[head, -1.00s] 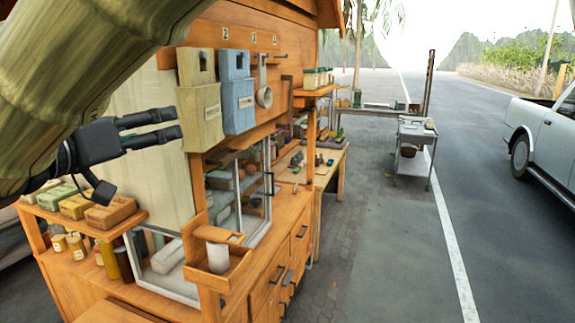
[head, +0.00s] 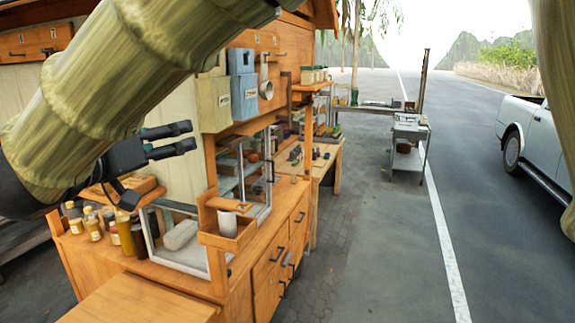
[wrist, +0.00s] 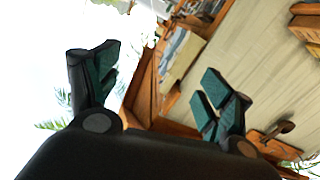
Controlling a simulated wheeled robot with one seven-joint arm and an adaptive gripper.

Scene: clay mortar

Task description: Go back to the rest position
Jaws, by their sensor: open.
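My gripper (head: 186,140) is at the left of the head view, in front of the wooden stall's pale back panel, its two dark fingers pointing right. It is open and empty. In the wrist view my gripper (wrist: 158,90) shows its fingers spread wide, with nothing between them but bright sky and part of the stall. My green-brown arm crosses the upper left of the head view and hides part of the stall.
The wooden stall (head: 262,262) stands close by, with a cream box (head: 213,103) and a blue box (head: 243,97) hung right of my gripper. Jars (head: 93,225) stand below it. A metal cart (head: 408,145) and a white pickup (head: 540,140) are farther off.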

